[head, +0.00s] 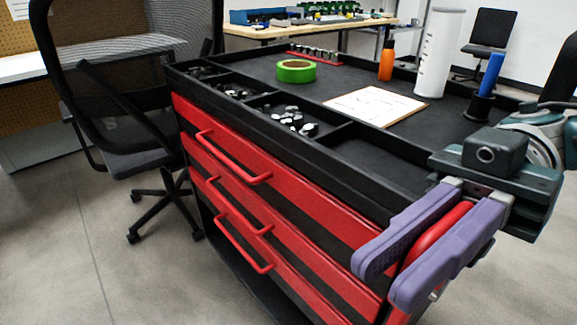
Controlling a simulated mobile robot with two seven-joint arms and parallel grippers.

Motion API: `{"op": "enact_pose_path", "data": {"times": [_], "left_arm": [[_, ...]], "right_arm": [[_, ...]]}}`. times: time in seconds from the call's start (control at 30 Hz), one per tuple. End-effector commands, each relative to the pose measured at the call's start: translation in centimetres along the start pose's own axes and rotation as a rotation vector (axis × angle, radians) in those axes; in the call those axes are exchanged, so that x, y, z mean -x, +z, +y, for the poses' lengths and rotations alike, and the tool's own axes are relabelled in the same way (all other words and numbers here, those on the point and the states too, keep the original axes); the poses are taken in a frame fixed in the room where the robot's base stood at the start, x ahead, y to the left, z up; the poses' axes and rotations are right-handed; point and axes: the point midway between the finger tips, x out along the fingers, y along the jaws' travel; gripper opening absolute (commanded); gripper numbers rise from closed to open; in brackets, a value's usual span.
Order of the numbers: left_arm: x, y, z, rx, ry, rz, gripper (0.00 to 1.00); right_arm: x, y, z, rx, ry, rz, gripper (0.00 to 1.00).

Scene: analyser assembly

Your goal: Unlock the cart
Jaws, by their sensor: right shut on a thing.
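The cart (330,240) is a tool cart with red drawers and a black tray top. It fills the middle and right of the head view. My right gripper (408,275) is at the cart's near right corner. Its two purple fingers are shut on a red part (437,236), seen between them, which looks like a handle. The gripper hides most of this part and the corner behind it. I cannot make out a lock. My left gripper is not in view.
The cart top holds green tape (296,71), an orange bottle (386,60), a white cylinder (438,55), a paper (375,105) and small parts in compartments. An office chair (130,110) stands close to the cart's left. Grey floor (60,240) is clear at the lower left.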

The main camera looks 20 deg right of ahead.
Motion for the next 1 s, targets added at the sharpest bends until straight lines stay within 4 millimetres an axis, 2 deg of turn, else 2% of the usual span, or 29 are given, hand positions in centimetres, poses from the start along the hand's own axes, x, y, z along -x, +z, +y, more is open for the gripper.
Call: {"op": "enact_pose_path", "data": {"times": [0.3, 0.8, 0.83, 1.0], "left_arm": [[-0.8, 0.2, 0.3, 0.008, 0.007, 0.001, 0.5], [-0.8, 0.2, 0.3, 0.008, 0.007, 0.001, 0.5], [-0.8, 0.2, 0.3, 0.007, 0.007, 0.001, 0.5], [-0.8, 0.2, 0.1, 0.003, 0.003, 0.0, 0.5]], "right_arm": [[0.0, 0.2, -0.9, -0.002, -0.101, -0.017, 0.0], [0.0, 0.2, -1.2, -0.002, -0.12, -0.02, 0.0], [0.0, 0.2, -1.2, -0.002, -0.12, -0.02, 0.21], [0.0, 0.2, -1.1, -0.001, -0.117, -0.02, 0.4]]}}
